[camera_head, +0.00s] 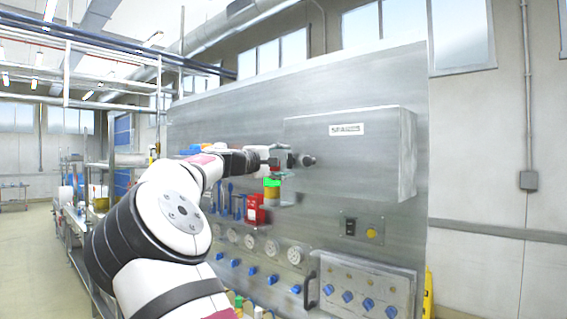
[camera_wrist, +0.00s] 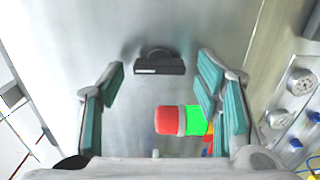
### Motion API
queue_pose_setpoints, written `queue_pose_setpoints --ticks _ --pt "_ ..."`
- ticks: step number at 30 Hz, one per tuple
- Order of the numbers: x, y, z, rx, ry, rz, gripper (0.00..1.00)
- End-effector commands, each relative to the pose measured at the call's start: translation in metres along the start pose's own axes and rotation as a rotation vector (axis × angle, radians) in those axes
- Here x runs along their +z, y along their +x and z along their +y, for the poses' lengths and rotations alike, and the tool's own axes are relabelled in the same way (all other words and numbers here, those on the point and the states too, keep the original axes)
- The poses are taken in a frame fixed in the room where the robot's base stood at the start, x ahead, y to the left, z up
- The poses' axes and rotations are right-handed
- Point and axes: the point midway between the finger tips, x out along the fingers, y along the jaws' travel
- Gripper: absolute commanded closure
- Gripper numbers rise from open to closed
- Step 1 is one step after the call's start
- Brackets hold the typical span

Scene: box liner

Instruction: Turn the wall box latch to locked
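The wall box (camera_head: 345,150) is a grey metal box with a small label, fixed to the upright metal panel. Its dark latch (camera_head: 308,160) sticks out from the box's left side. In the wrist view the latch (camera_wrist: 160,67) shows as a dark bar with a rounded base behind it, ahead of my fingers. My gripper (camera_head: 284,160) is just left of the latch. In the wrist view my gripper (camera_wrist: 161,75) is open, with teal pads on both sides of the latch's line. I see no contact, and the exact depth gap is unclear.
A red and green cylinder (camera_wrist: 180,120) shows below the latch, near my right finger; its green part (camera_head: 272,182) shows below my gripper. A red item (camera_head: 255,210) stands lower left. Dials (camera_head: 295,254) and blue knobs (camera_head: 347,297) line the panel below.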

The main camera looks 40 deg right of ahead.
Motion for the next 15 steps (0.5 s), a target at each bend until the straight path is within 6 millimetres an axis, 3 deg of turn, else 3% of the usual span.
queue_pose_setpoints --ticks 10,15 --pt "0.000 -0.003 0.000 0.000 0.002 0.000 0.40" --pt "-0.001 -0.023 0.000 -0.001 0.002 0.002 0.40"
